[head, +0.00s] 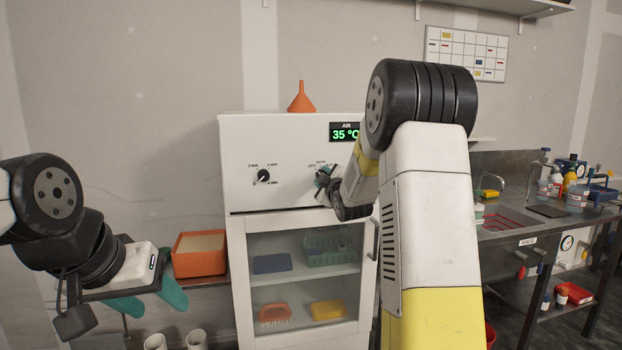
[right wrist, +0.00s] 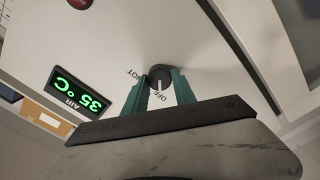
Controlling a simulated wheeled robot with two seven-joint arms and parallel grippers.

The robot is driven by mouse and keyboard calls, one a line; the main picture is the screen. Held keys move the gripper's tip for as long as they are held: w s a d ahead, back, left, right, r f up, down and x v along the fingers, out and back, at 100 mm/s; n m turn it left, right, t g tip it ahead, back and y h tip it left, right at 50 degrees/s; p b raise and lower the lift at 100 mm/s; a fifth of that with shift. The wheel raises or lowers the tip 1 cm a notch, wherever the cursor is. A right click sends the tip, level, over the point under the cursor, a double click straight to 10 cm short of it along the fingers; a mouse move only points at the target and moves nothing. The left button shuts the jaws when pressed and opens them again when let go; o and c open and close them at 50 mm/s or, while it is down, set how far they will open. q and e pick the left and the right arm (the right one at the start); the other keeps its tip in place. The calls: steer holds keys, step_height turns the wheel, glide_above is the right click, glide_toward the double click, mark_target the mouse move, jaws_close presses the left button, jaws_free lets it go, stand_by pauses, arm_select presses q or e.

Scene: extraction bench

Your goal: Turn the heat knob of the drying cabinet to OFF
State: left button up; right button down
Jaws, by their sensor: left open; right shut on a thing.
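The white drying cabinet (head: 290,135) stands against the wall, with a green "35 °C" air display (head: 344,134) at its upper right. My right gripper (head: 323,181) is at the right-hand knob on the cabinet's panel and mostly hides it in the head view. In the right wrist view, the dark round heat knob (right wrist: 160,76) sits between the teal fingertips, which are shut on it. Its white pointer line is directed at the "OFF" lettering; "HOT" lettering is beside it. My left gripper (head: 148,298) is open and empty at lower left, away from the cabinet.
A second black knob (head: 263,176) is on the left of the panel. An orange funnel (head: 301,98) stands on top. Below is a glass door with trays inside. An orange bin (head: 200,254) is at left, and a steel bench (head: 510,232) with bottles at right.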

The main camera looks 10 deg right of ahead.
stand_by(0.4)
steer(key=c, duration=1)
jaws_free()
steer(key=s, duration=0.7)
steer(key=shift+s+d, duration=0.1)
steer(key=shift+s, duration=0.3)
